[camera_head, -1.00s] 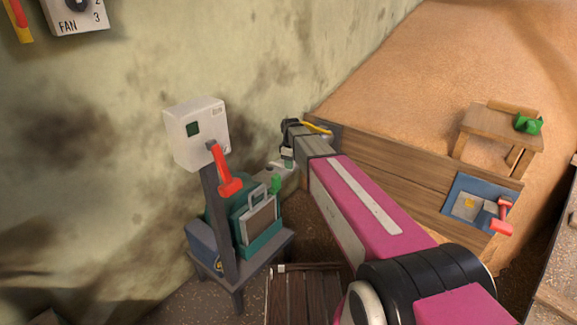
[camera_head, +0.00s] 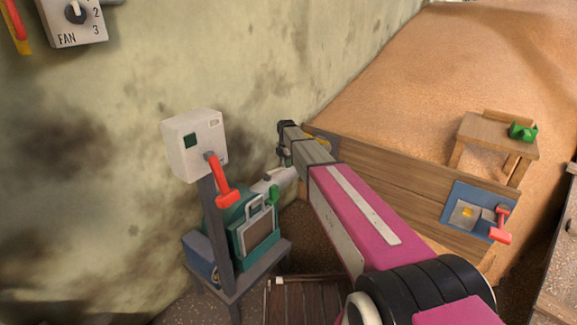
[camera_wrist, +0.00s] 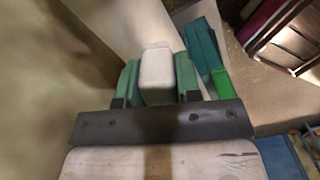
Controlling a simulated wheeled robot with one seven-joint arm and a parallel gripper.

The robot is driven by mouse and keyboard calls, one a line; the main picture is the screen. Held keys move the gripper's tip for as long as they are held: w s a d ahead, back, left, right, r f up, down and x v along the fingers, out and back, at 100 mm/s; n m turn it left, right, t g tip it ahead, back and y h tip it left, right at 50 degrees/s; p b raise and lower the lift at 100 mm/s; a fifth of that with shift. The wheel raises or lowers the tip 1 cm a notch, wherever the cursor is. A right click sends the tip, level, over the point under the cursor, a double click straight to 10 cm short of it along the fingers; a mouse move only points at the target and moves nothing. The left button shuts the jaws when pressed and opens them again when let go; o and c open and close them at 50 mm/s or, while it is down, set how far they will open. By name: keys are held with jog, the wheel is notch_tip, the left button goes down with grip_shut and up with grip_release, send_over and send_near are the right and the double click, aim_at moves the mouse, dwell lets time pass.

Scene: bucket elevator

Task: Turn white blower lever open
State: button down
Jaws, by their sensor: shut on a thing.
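The white blower lever (camera_wrist: 157,68) stands between the two green fingers of my gripper (camera_wrist: 157,80) in the wrist view. My gripper is shut on it. In the head view my gripper (camera_head: 284,156) is small and partly hidden by its own wrist, just above the white blower outlet (camera_head: 276,181) of the teal machine (camera_head: 256,228). The lever itself cannot be made out in the head view.
A white box (camera_head: 194,146) with a red lever (camera_head: 222,180) stands on a post left of my arm. A wooden wall (camera_head: 385,180) holds back grain at the right, with a blue panel (camera_head: 466,200) and another red lever (camera_head: 500,228). A FAN dial (camera_head: 76,15) is at top left.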

jog(key=shift+w+a+n, duration=0.6)
jog(key=shift+w+n, duration=0.1)
jog(key=shift+n, duration=0.3)
jog(key=shift+w+a+n, duration=0.6)
jog(key=shift+w+n, duration=0.1)
jog(key=shift+n, duration=0.3)
jog(key=shift+a, duration=0.1)
jog(key=c, duration=0.8)
grip_release()
notch_tip(320, 180, up, 11)
jog(key=shift+f, duration=0.1)
